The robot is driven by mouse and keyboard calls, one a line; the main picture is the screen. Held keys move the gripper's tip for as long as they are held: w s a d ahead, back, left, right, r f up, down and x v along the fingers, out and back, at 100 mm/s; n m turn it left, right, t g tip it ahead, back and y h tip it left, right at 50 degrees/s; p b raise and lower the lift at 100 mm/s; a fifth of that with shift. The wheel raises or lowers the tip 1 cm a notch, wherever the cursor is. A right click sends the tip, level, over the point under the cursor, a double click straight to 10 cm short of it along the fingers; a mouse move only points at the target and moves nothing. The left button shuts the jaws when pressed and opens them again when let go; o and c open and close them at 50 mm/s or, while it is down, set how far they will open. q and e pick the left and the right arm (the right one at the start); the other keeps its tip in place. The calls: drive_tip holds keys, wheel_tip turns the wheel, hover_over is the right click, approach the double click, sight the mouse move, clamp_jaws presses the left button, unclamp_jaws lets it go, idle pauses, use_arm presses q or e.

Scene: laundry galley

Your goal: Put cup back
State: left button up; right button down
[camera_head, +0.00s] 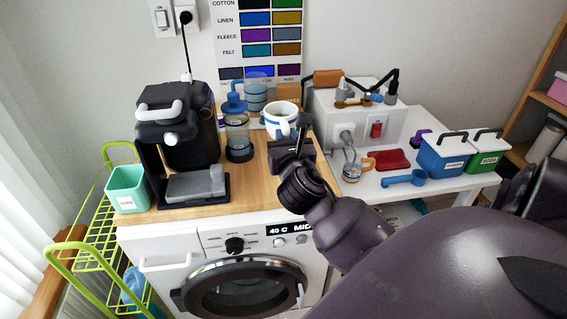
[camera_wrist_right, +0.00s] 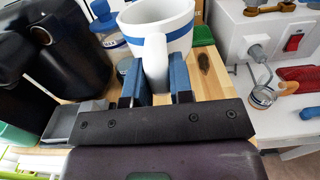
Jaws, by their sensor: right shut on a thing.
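The white cup with blue bands (camera_head: 279,112) is at the back of the wooden top of the washing machine, in the right part. It is upright or nearly so. In the right wrist view the cup (camera_wrist_right: 158,22) fills the top centre, its handle toward me. My right gripper (camera_head: 296,143) is shut on that handle; its two blue-grey fingers (camera_wrist_right: 158,82) stand on either side of it. I cannot tell whether the cup's base touches the wood. My left gripper does not show.
A black coffee machine (camera_head: 182,130) stands left of the cup, with a mint container (camera_head: 128,188) beside it. A clear canister with dark base (camera_head: 239,140) stands close by. A white table (camera_head: 435,193) at right holds blue and green bins (camera_head: 446,155). The wood's front is mostly clear.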

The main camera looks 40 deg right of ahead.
wheel_tip(320, 180, down, 8)
drive_tip(key=shift+r+b, duration=0.1)
drive_tip(key=shift+b, duration=1.05)
drive_tip(key=shift+f, duration=0.5)
wheel_tip(320, 180, down, 5)
drive_tip(key=shift+r+b, duration=0.1)
drive_tip(key=shift+b, duration=1)
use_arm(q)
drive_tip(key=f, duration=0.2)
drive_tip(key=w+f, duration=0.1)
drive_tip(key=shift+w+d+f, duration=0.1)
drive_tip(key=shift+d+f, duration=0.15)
use_arm(e)
drive_tip(key=shift+f, duration=0.25)
